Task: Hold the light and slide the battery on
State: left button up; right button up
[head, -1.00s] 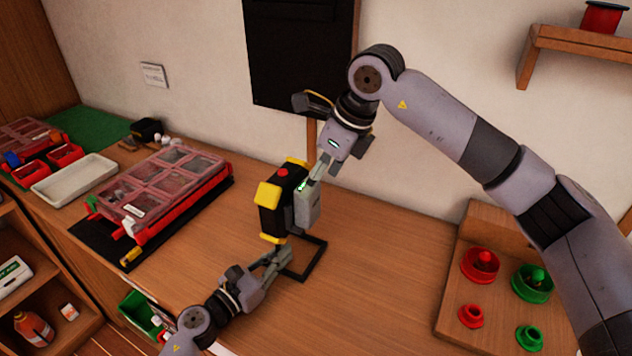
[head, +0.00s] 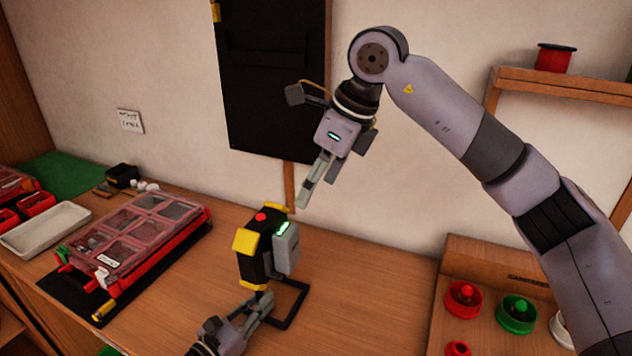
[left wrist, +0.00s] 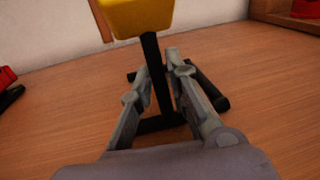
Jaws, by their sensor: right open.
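The work light (head: 252,258) is black with yellow ends and a red button on top. It stands upright on a black frame foot on the bench. The grey battery (head: 287,252), with a lit green strip, sits against the light's right side; I cannot tell whether it is fully seated. My left gripper (head: 262,304) is low at the light's thin post. In the left wrist view its fingers (left wrist: 158,62) close on the post (left wrist: 155,75) from both sides. My right gripper (head: 312,192) is open and empty, above and apart from the battery.
A red organizer case (head: 140,235) with clear lids lies to the left, with a white tray (head: 45,230) beyond it. A wooden board with red and green knobs (head: 517,312) stands at right. A black panel (head: 272,85) hangs behind. The bench between light and board is clear.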

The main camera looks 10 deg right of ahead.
pick_arm(q)
jog(key=o, duration=0.4)
jog(key=shift+c, duration=0.2)
